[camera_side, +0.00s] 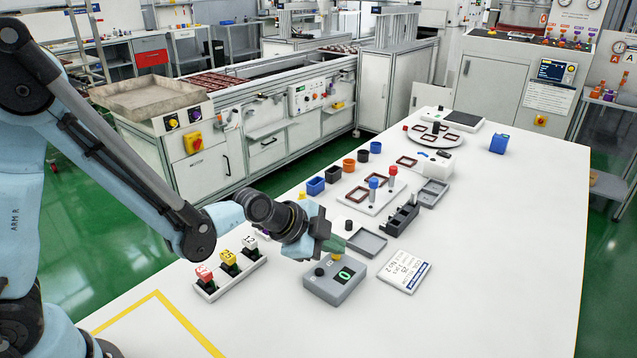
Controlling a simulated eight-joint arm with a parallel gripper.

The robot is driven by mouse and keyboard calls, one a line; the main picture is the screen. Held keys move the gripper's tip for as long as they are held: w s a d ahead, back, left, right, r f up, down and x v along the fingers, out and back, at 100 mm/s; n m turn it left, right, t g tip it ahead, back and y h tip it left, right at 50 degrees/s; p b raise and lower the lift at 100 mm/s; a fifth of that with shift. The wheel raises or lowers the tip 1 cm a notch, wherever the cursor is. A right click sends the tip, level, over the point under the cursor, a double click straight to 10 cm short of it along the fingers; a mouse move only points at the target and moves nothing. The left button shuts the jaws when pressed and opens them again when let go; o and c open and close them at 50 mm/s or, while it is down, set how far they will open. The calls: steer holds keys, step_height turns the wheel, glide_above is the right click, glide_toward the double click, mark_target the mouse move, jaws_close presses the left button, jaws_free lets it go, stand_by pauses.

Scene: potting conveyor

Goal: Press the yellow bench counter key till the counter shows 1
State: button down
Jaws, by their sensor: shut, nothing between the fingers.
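The grey counter box (336,281) stands on the white bench. Its small dark display (345,274) shows a green digit that looks like 0. A black knob (319,271) sits on its top. A low strip to the left carries a red key (204,273), a yellow key (229,258) and a white key (250,243), each on a dark base. My gripper (334,244) is shut and empty. In the picture it is over the back of the counter box and right of the yellow key; its exact height is unclear.
A white printed card (404,271) lies right of the counter box. A grey tray (367,243) and a black holder (402,218) stand behind. Blue, orange and black cups line the far left edge. The bench's right side and front are clear.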

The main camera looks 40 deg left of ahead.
steer(key=shift+f, duration=0.25)
steer(key=shift+r, duration=0.1)
stand_by(0.5)
steer(key=shift+r, duration=0.7)
steer(key=shift+r, duration=0.1)
steer(key=shift+r, duration=2.4)
